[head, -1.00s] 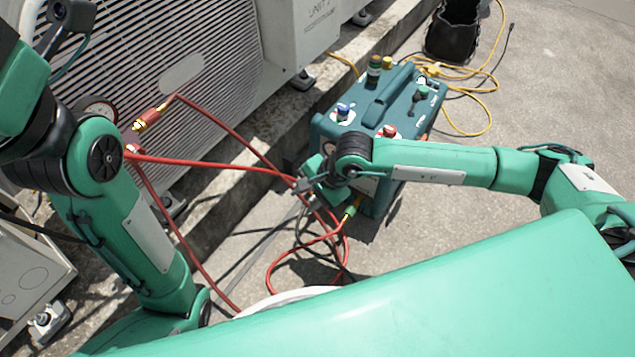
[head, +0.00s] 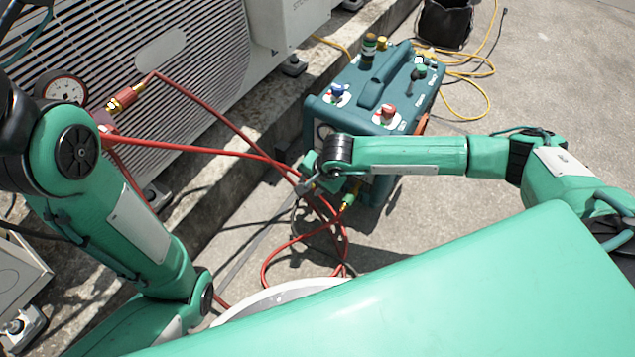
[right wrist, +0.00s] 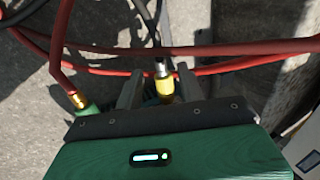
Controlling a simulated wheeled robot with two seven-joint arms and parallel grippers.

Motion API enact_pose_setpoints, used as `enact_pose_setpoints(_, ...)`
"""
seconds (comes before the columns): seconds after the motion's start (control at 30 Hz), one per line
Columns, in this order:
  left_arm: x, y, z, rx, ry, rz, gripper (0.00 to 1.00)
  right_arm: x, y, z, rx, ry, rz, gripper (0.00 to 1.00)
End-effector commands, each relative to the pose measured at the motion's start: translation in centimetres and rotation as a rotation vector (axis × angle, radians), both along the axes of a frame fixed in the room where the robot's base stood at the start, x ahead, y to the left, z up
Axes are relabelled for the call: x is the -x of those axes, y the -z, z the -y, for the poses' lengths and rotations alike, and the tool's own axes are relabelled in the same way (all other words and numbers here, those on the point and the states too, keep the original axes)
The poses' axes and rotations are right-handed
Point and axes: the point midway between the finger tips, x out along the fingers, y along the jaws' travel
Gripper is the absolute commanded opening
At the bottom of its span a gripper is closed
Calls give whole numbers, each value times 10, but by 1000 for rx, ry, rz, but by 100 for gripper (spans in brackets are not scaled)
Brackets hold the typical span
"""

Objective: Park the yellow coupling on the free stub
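The yellow coupling (right wrist: 165,85), with a silver tip, shows between the two fingers of my right gripper (right wrist: 158,92) in the right wrist view. The fingers are apart, with a dark gap between the left one and the coupling. In the head view my right gripper (head: 310,186) is at the near front side of the teal machine (head: 352,125) and hides the coupling. A green fitting (right wrist: 88,110) with a red hose sits beside it, also seen in the head view (head: 349,199). I cannot make out a free stub. My left gripper is outside the view.
Red hoses (head: 205,148) loop past my right gripper. A red-and-brass coupling (head: 124,99) and a gauge (head: 62,92) are near the condenser (head: 185,85). A black bag (head: 445,24) and yellow hose (head: 480,80) lie behind the machine. Paving at the right is clear.

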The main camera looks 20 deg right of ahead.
Motion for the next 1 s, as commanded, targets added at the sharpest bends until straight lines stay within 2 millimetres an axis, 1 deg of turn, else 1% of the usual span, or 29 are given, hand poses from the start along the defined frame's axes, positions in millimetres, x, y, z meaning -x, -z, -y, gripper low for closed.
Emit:
enact_pose_setpoints(0.03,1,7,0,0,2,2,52,-2,10,-2,-1,0,0,39)
enact_pose_setpoints(0.2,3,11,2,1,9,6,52,-7,22,-5,0,0,0,39)
enact_pose_setpoints(0.57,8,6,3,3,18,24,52,-8,24,-7,-1,0,-1,39)
enact_pose_setpoints(0.6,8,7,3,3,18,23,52,-8,24,-7,-1,0,-1,37)
enact_pose_setpoints(0.67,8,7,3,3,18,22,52,-8,24,-7,-1,0,-1,25)
enact_pose_setpoints(0.7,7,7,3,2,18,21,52,-8,24,-7,-1,0,-1,17)
enact_pose_setpoints(0.8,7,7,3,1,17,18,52,-8,24,-7,-1,0,-1,0)
enact_pose_setpoints(0.87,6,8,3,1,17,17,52,-8,24,-7,-1,0,-1,0)
enact_pose_setpoints(0.9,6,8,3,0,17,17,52,-8,24,-7,-1,0,-1,7)
enact_pose_setpoints(0.93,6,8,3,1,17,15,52,-8,24,-7,-1,0,-1,1)
enact_pose_setpoints(1.0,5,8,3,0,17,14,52,-8,24,-7,-1,0,-1,0)
